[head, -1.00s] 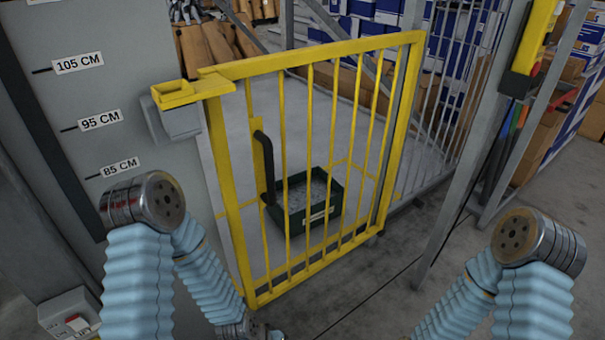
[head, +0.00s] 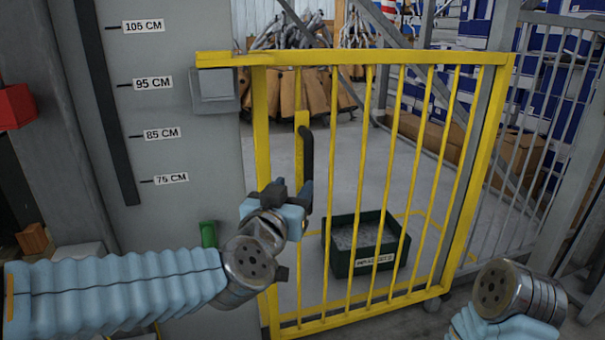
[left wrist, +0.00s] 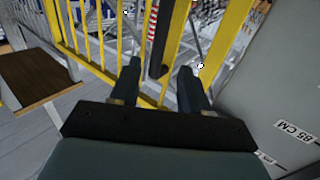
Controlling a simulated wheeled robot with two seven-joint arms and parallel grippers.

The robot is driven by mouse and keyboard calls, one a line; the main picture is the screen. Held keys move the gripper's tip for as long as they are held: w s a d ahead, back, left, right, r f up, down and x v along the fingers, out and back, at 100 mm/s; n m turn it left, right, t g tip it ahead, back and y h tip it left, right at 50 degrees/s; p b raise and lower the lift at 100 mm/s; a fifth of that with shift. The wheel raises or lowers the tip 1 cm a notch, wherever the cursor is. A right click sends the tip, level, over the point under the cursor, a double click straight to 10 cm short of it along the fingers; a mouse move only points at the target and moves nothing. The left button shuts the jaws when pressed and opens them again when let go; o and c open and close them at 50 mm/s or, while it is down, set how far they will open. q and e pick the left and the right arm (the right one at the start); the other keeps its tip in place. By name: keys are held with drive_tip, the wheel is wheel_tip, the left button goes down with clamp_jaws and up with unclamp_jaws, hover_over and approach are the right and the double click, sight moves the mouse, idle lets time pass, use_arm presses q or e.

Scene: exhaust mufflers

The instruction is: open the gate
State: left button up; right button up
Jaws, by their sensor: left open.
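The yellow barred gate (head: 397,140) stands across the middle of the head view, and it looks shut against the grey post. Its black curved handle (head: 307,155) is on a yellow plate near the left side. A yellow latch arm (head: 222,60) reaches over a grey box on the post. My left gripper (head: 292,190) is open just below and left of the handle. In the left wrist view, its two dark fingers (left wrist: 160,82) point at the gate bars, with the black handle (left wrist: 162,40) showing between and beyond them. My right gripper is out of view.
A grey post with height marks (head: 155,110) stands left of the gate. Behind the bars is a dark green bin (head: 342,262) on the floor.

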sight(307, 170)
use_arm(q)
drive_tip(key=x, duration=1)
drive_tip(key=shift+w+f+b, duration=0.1)
drive_tip(key=shift+w+b, duration=0.2)
drive_tip(key=shift+d, duration=0.1)
drive_tip(key=shift+c, duration=0.4)
clamp_jaws()
